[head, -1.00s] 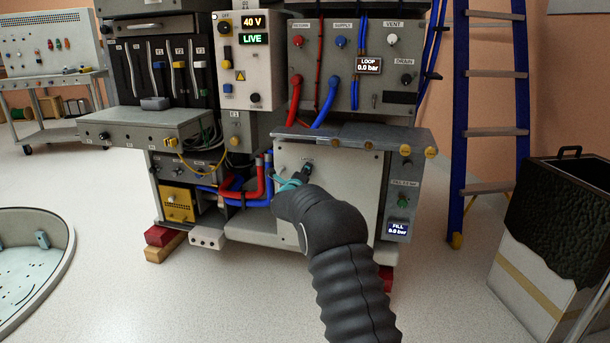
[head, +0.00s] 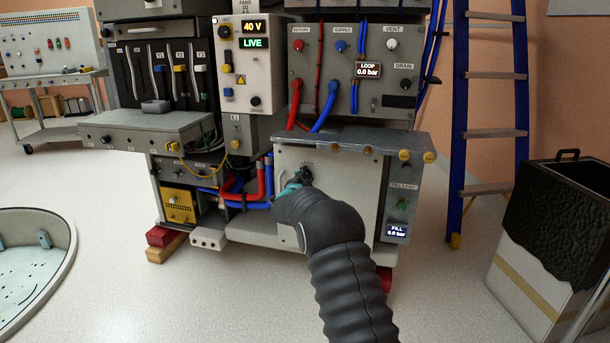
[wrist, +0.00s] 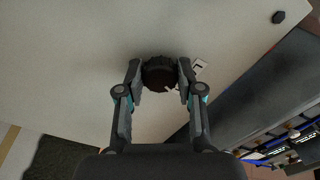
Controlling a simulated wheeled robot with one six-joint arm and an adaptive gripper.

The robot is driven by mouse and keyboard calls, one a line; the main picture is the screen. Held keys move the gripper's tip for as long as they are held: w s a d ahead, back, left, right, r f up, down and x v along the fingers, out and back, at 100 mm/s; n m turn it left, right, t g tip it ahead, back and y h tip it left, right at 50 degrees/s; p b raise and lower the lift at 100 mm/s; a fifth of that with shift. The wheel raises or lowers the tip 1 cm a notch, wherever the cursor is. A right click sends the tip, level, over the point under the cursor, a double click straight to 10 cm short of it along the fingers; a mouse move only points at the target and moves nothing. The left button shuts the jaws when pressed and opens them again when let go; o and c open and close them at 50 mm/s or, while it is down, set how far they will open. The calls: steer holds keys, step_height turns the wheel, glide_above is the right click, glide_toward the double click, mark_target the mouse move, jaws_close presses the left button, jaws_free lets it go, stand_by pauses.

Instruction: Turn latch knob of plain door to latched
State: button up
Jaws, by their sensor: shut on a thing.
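The plain door (head: 345,190) is a light grey panel low on the rack, and it looks closed. Its dark round latch knob (wrist: 159,74) shows in the wrist view between my fingertips, with a small pale mark on its lower right edge. My gripper (wrist: 160,76) is shut on the knob, one finger on each side. In the head view my gripper (head: 300,178) is at the upper left of the door, and my arm hides part of the door and most of the knob. A small pale label (wrist: 199,68) lies beside the knob in the wrist view.
A grey ledge (head: 350,138) with yellow knobs juts out just above the door. Red and blue hoses (head: 262,185) run close to the left of the gripper. A blue ladder (head: 497,130) and a black-topped bin (head: 555,240) stand at the right. Floor in front is clear.

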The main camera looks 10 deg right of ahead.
steer(key=shift+n+p, duration=0.8)
steer(key=shift+n, duration=1.2)
steer(key=o, duration=1.1)
steer(key=shift+o, duration=0.2)
steer(key=v, duration=1.2)
steer(key=shift+f, duration=0.1)
